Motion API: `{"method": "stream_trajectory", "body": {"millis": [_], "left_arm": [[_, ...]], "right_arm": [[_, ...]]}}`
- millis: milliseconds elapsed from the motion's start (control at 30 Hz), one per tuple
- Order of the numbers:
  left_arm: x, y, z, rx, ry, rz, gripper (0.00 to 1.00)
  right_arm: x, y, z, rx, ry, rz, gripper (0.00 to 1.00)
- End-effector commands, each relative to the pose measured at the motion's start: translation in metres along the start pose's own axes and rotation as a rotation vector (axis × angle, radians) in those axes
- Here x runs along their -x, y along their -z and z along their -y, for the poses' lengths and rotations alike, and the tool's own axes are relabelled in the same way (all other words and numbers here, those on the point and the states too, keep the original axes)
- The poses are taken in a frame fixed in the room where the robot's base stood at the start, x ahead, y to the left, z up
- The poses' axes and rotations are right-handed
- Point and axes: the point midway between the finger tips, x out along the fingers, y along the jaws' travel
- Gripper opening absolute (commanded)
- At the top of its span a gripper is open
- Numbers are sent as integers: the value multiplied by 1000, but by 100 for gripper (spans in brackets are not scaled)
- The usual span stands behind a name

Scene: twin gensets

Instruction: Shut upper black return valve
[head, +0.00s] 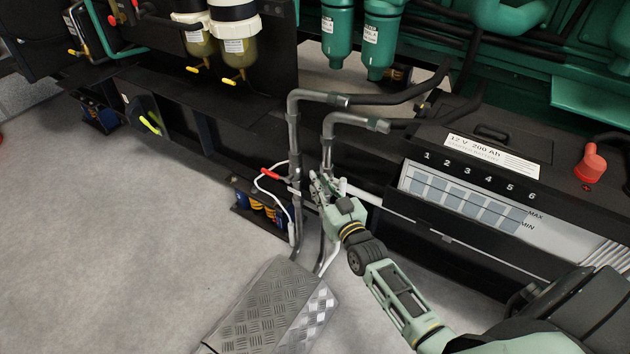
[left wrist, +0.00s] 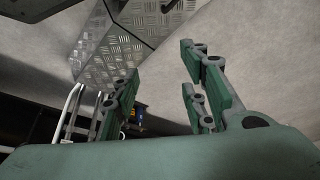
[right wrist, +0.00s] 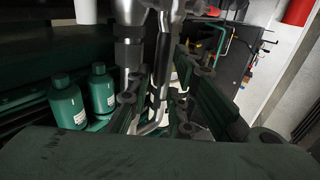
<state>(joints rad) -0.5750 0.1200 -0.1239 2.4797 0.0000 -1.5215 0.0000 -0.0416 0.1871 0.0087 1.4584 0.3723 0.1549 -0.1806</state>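Two grey metal pipes (head: 294,140) rise side by side beside the genset frame. A red valve lever (head: 270,174) sits on the left pipe. My right gripper (head: 322,188) is at the right pipe, at about the red lever's height. In the right wrist view its fingers (right wrist: 165,103) are apart, with the pipes and a dark, upright lever-like part (right wrist: 160,68) showing between and beyond them. I cannot tell whether they touch it. The black valve is largely hidden by the gripper in the head view. My left gripper (left wrist: 160,95) is open and empty; the head view does not show it.
A battery box (head: 470,185) stands right of the pipes. A checker-plate cover (head: 270,305) lies below them on the floor. White hoses hang by the pipes, and filters (head: 237,45) are mounted at upper left. The grey floor (head: 130,250) at left is clear.

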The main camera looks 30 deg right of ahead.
Motion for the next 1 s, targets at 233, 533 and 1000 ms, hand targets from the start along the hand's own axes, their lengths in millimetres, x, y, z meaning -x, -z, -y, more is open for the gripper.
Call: {"method": "stream_trajectory", "body": {"millis": [233, 533, 1000], "left_arm": [[-6, 36, -4, -5, -8, -152, 40], [-5, 49, -6, -6, -11, -206, 40], [-5, 49, -6, -7, -11, -205, 40]], "right_arm": [[-26, -1, 0, 1, 0, 0, 20], [-32, -1, 0, 1, 0, 3, 20], [-32, -1, 0, 1, 0, 2, 0]]}}
